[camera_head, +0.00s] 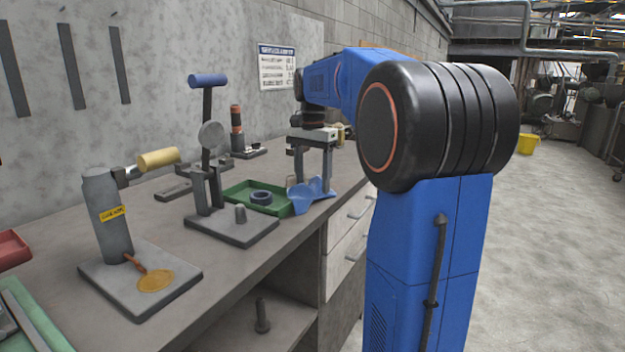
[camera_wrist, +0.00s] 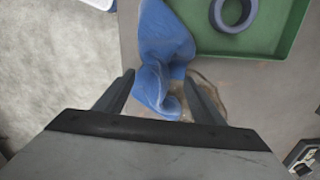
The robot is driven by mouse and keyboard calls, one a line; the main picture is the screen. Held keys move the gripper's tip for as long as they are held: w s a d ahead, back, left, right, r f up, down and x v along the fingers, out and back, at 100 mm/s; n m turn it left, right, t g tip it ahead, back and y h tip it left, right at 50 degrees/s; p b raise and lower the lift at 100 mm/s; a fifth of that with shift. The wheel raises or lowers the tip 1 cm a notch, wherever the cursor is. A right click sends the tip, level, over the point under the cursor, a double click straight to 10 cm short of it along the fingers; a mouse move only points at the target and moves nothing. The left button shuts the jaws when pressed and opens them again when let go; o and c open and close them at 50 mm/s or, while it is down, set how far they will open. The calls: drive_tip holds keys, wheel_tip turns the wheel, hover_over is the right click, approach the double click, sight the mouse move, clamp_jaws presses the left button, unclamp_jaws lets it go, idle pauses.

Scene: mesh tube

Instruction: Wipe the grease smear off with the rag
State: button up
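The crumpled blue rag (camera_head: 314,194) lies at the bench's front edge, against the green tray. It also shows in the wrist view (camera_wrist: 165,45), its bunched lower end between my fingers. My gripper (camera_head: 312,178) points down over it, fingers wide apart; in the wrist view my gripper (camera_wrist: 159,77) straddles the rag with small gaps visible at the sides. A dull brownish stain (camera_wrist: 208,92) with a darker edge, which looks like the grease smear, shows on the bench beside the rag and behind the right finger. The rag and finger hide part of it.
The green tray (camera_head: 238,191) holds a dark ring (camera_head: 261,197). A lever press (camera_head: 207,150) and a grey post tool (camera_head: 105,215) stand left of it. The tool's base bears a yellow-orange oval patch (camera_head: 156,281). Open floor lies right of the bench.

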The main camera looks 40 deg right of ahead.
drive_tip(key=shift+f, duration=0.15)
drive_tip(key=shift+f, duration=0.95)
clamp_jaws()
